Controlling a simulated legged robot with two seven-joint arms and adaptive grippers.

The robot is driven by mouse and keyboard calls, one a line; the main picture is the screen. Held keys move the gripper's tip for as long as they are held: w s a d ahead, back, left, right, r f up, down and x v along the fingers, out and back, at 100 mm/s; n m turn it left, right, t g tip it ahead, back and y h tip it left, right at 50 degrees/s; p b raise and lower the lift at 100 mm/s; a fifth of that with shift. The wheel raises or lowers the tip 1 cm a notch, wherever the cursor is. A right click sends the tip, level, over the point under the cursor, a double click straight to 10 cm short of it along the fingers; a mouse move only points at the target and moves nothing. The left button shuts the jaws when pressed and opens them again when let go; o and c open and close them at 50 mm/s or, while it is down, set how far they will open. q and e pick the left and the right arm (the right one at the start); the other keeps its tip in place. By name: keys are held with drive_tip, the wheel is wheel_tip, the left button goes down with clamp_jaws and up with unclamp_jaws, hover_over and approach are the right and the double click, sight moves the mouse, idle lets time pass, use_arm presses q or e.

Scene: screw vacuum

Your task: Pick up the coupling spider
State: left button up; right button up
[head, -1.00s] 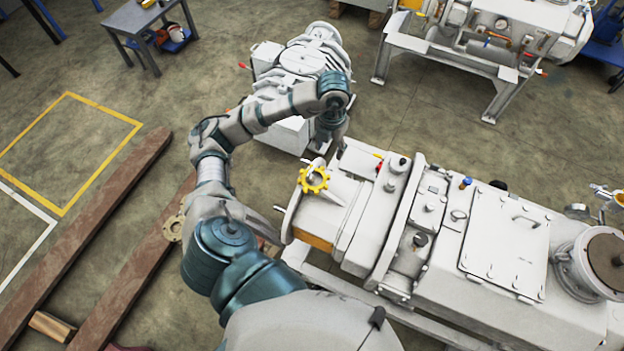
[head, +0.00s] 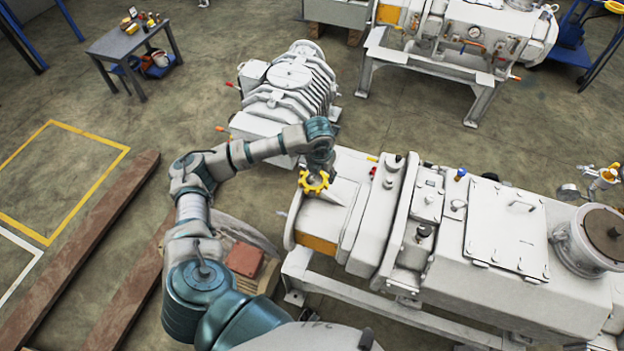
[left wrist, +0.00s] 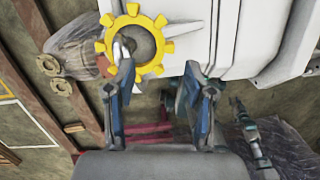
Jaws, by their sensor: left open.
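The coupling spider (head: 313,183) is a yellow toothed ring on top of the left end of the white pump housing (head: 330,215). In the left wrist view the spider (left wrist: 158,67) shows as a toothed ring with an open centre, at the upper left. My left gripper (head: 316,172) is right at the spider in the head view, partly in front of its upper edge. In the left wrist view my left gripper (left wrist: 157,80) is open. Its left finger overlaps the ring's lower left, and its right finger is to the right of the ring. I cannot tell whether they touch. My right gripper is not in view.
A white ribbed motor unit (head: 290,85) stands behind my left arm. Long brown beams (head: 85,225) lie on the floor at left. A grey side table (head: 135,45) stands at the back left. The pump housing extends far to the right.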

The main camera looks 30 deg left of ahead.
sight(326, 184)
use_arm(q)
drive_tip(key=shift+w+d+f, duration=0.1)
drive_tip(key=shift+d+f, duration=0.1)
drive_tip(key=shift+f, duration=0.4)
drive_tip(key=shift+w+d+f, duration=0.1)
drive_tip(key=shift+d+f, duration=0.05)
drive_tip(key=shift+f, duration=0.45)
drive_tip(key=f, duration=0.2)
drive_tip(key=f+p, duration=0.1)
drive_tip(key=shift+w+d+f, duration=0.15)
drive_tip(key=shift+w+d, duration=0.05)
drive_tip(key=shift+d, duration=0.05)
drive_tip(key=shift+f, duration=0.15)
drive_tip(key=shift+w+a+f, duration=0.1)
drive_tip(key=shift+a, duration=0.4)
drive_tip(key=c, duration=0.7)
clamp_jaws()
drive_tip(key=shift+d, duration=0.25)
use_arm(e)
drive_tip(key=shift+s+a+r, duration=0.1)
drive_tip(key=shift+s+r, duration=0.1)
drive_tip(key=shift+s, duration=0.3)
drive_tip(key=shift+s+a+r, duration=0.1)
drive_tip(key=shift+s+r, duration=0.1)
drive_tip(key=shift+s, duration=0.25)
